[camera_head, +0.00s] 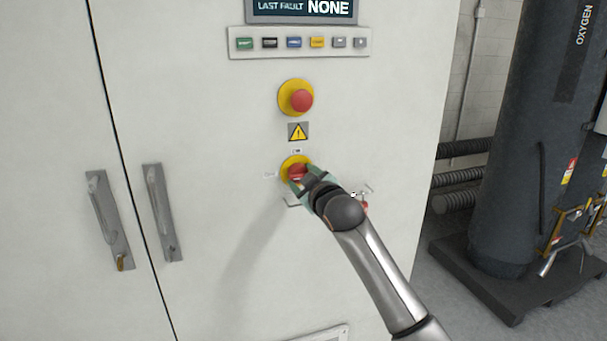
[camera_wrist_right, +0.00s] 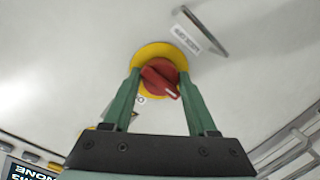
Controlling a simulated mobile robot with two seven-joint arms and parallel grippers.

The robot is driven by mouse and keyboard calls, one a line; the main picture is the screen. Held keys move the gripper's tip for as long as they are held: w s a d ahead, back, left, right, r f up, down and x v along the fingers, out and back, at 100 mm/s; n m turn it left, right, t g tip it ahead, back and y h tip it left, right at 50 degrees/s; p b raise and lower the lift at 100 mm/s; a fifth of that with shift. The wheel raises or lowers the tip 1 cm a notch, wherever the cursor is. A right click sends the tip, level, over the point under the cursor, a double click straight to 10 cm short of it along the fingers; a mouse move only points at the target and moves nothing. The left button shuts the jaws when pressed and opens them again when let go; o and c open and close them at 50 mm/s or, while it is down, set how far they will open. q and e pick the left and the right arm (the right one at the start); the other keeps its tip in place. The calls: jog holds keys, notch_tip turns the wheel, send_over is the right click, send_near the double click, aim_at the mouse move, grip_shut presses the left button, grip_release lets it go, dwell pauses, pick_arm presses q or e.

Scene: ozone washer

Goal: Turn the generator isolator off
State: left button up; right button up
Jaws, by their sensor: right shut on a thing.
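The generator isolator is a red rotary knob (camera_head: 297,171) on a yellow round plate (camera_head: 287,163), on the pale cabinet front below the warning triangle. In the right wrist view the red knob (camera_wrist_right: 161,78) sits between the two green fingers, with a white mark on its lower right end and the yellow plate (camera_wrist_right: 150,50) behind it. My right gripper (camera_head: 299,184) is at the cabinet face, shut on the knob; its hand and arm hide part of the plate and the labels beside it. My left gripper is not in view.
A red emergency button (camera_head: 302,100) on a yellow disc sits above the isolator, under a button row (camera_head: 299,43). Door handles (camera_head: 109,220) stand out at left. A dark oxygen tank (camera_head: 520,150) stands to the right of the cabinet.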

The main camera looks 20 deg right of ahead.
jog(key=shift+r, duration=0.45)
jog(key=o, duration=1.3)
jog(key=shift+a+f, duration=0.1)
jog(key=shift+f, duration=0.1)
jog(key=shift+o, duration=0.3)
jog(key=shift+f, duration=0.1)
jog(key=shift+s, duration=0.1)
jog(key=s+r+b, duration=0.1)
jog(key=s, duration=1.1)
jog(key=shift+s+d+r+b, duration=0.15)
jog(key=shift+d+r+b, duration=0.1)
jog(key=shift+b, duration=0.05)
